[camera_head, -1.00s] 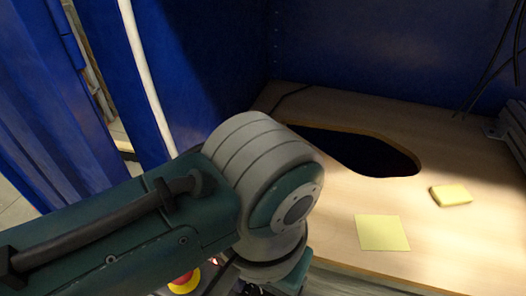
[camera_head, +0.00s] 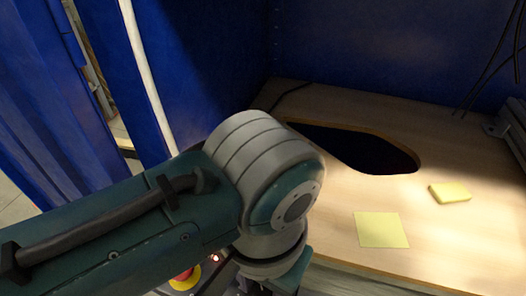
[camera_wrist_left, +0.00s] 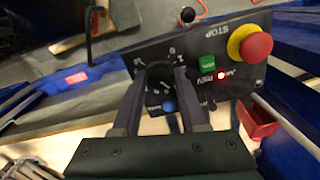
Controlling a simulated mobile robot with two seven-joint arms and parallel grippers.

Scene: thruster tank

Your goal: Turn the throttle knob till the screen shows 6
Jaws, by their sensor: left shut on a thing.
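In the left wrist view a dark control panel (camera_wrist_left: 222,38) fills the upper middle. My left gripper (camera_wrist_left: 161,80) reaches over it, its two fingers shut on a round black knob (camera_wrist_left: 159,75) with pale scale marks around it. I take this to be the throttle knob. I cannot make out a screen or a number in either view. In the head view my left arm crosses from the left, and its gripper and the knob are hidden behind it. My right gripper is not in view.
The wooden bench (camera_head: 335,205) has a dark hole, a yellow note (camera_head: 381,230) and a yellow block (camera_head: 450,193).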

